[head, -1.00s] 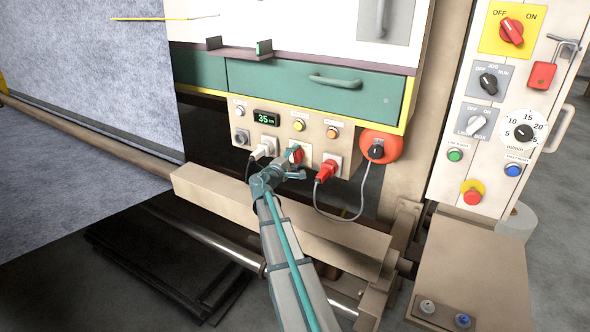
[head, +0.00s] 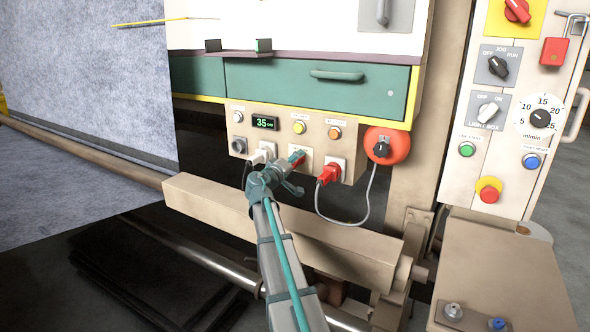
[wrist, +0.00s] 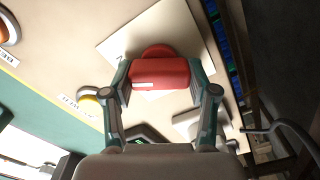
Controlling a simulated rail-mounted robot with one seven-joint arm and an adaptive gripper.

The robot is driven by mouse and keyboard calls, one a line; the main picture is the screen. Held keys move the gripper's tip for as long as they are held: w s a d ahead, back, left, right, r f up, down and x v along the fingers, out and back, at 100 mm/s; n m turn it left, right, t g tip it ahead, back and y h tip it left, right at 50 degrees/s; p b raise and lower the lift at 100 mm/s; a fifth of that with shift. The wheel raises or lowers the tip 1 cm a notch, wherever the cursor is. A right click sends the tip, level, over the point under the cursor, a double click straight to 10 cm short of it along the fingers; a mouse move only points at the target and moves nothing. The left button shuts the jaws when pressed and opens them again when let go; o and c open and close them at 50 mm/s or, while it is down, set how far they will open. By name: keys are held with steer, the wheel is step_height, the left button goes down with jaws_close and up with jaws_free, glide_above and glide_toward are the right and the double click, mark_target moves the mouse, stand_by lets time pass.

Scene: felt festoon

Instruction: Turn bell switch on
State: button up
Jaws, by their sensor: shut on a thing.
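A red knob (head: 298,157) sits on a white square plate on the beige control panel (head: 312,125), under the teal drawer. My gripper (head: 285,170) reaches up to it from below. In the wrist view, my gripper (wrist: 166,78) has one finger on each side of the red knob (wrist: 160,74) and is shut on it. The knob's bar lies at an angle to the edges of its white plate (wrist: 110,38). A red round disc with a black knob (head: 380,148) is on the right of the panel.
A white plug (head: 262,153) is close left of the gripped knob, and a red plug (head: 330,173) with a hanging cable is close right. A beige beam (head: 280,220) runs below the panel. A switch panel (head: 515,100) stands at the right.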

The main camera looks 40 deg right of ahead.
stand_by(0.3)
steer(key=o, duration=1.2)
steer(key=shift+c, duration=0.2)
steer(key=v, duration=1.2)
